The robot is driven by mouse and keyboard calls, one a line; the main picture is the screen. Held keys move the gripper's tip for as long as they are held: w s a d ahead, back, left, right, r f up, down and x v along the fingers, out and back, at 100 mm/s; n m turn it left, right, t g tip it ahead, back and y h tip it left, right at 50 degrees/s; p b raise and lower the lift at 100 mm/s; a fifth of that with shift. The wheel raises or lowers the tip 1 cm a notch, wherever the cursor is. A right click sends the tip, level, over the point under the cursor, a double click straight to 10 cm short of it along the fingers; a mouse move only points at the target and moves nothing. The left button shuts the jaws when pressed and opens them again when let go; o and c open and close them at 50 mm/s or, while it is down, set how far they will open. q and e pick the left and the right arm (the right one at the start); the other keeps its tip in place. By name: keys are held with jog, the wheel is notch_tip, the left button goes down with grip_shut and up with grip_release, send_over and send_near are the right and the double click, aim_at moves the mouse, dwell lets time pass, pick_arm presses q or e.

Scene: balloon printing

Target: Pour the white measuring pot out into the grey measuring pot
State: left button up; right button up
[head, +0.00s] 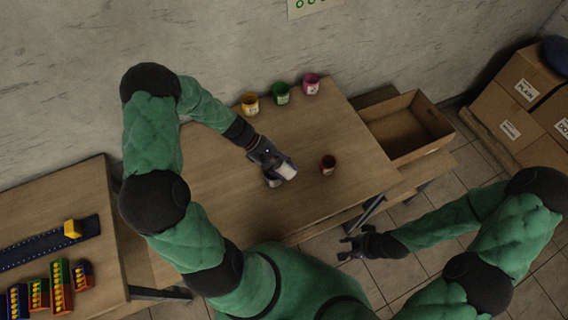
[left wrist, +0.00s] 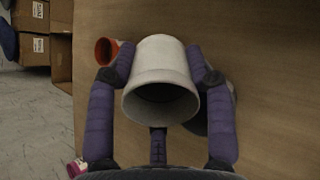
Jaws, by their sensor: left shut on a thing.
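My left gripper (head: 280,165) is shut on the white measuring pot (head: 287,170) above the wooden table. In the left wrist view the white pot (left wrist: 160,75) sits between the two fingers, with its dark open mouth towards the camera. It looks tilted over. The grey measuring pot (head: 271,181) is just below and beside it, mostly hidden by the white pot and the gripper. Part of the grey pot (left wrist: 202,124) shows behind the right finger in the left wrist view. I cannot see any contents flowing. My right gripper (head: 352,246) is open and empty, off the table's front edge.
Yellow (head: 250,103), green (head: 281,93) and pink (head: 311,84) pots stand along the back. The table's left part is clear.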

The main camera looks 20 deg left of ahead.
dwell(0.3)
pick_arm(q)
jog(key=shift+r+p, duration=0.1)
jog(key=shift+p, duration=0.2)
jog(key=y+p, duration=0.2)
jog(key=p, duration=0.1)
jog(key=shift+r+p, duration=0.1)
jog(key=shift+p, duration=0.25)
jog(key=shift+y+p, duration=0.6)
jog(key=shift+p, duration=0.1)
jog(key=shift+f, duration=0.2)
jog(key=shift+s+f, duration=0.1)
